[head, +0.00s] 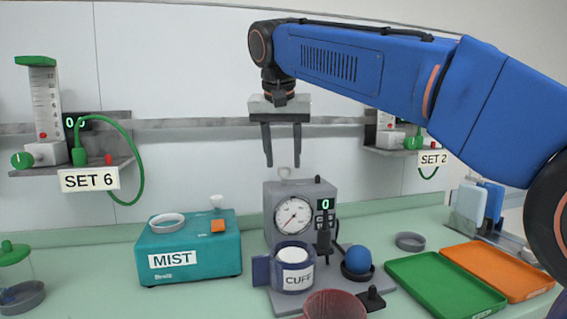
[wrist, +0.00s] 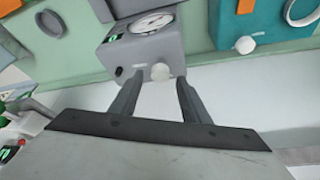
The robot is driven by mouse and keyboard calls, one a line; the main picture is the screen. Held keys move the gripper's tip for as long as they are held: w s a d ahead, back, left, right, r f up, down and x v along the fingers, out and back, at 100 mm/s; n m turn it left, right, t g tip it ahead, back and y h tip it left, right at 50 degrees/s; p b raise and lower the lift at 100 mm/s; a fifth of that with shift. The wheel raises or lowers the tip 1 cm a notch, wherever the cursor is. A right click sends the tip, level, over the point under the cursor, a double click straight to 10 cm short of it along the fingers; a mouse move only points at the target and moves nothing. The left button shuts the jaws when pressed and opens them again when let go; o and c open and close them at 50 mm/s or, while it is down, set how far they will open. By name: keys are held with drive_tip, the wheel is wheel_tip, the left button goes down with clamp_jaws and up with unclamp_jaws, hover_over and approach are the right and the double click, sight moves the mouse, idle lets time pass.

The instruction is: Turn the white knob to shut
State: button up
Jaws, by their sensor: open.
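A small white knob (head: 217,201) stands on top of the teal MIST box (head: 160,262), near its back right. It also shows in the wrist view (wrist: 245,45), on the teal box at the upper right. My gripper (head: 283,163) points down, open and empty, above the grey gauge box (head: 272,200) and apart from the white knob.
An orange block (head: 218,226) and a pale ring (head: 167,220) are on the MIST box. A CUFF cup (head: 292,272) and a blue ball (head: 357,259) stand before the gauge box. A wall rail runs behind. Green (head: 440,286) and orange (head: 497,272) trays lie right.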

drive_tip(key=shift+x, duration=1)
drive_tip(key=c, duration=1)
